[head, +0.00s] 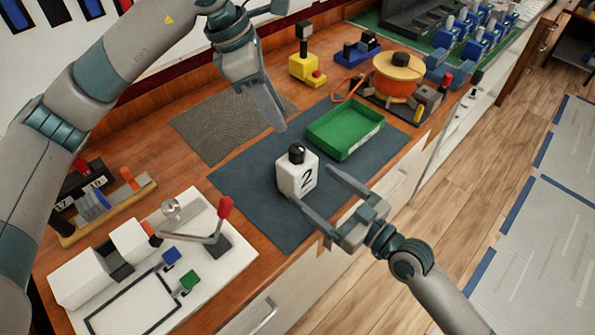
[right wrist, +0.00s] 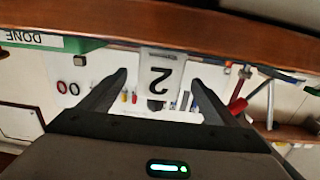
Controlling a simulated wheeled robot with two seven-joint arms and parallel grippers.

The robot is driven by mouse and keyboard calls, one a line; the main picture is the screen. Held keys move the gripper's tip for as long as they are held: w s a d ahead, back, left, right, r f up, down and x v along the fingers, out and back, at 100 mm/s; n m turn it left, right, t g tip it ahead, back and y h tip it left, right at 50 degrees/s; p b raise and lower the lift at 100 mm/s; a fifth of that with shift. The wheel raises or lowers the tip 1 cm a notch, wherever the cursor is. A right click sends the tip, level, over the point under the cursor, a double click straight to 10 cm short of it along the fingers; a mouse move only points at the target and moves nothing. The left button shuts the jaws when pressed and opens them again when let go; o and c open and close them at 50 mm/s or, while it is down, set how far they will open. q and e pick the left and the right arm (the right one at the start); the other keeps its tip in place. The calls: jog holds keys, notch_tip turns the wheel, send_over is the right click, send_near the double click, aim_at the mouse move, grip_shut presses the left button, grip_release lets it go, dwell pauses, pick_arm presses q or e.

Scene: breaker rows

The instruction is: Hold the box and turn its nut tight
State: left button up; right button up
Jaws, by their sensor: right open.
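The box (head: 291,181) is white with a black "2" and stands upright on the dark blue mat (head: 248,197). A black nut (head: 297,152) sits on its top. In the right wrist view the box (right wrist: 162,66) appears upside down, with the nut (right wrist: 155,104) below it. My right gripper (head: 311,183) is open, level with the box at the mat's front edge. Its fingers point at the box, with gaps on both sides in the wrist view. My left gripper (head: 278,124) points down, above and behind the nut, apart from it. Its fingers overlap, so its opening is unclear.
A green tray (head: 345,143) stands right of the box on the mat. A white panel with a red-handled lever (head: 224,207) lies at the front left. An orange spool (head: 397,87) and a yellow block (head: 306,69) stand behind. A grey textured mat (head: 207,130) is bare.

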aim_at(297, 173)
jog(key=shift+x, duration=3.45)
jog(key=shift+c, duration=0.4)
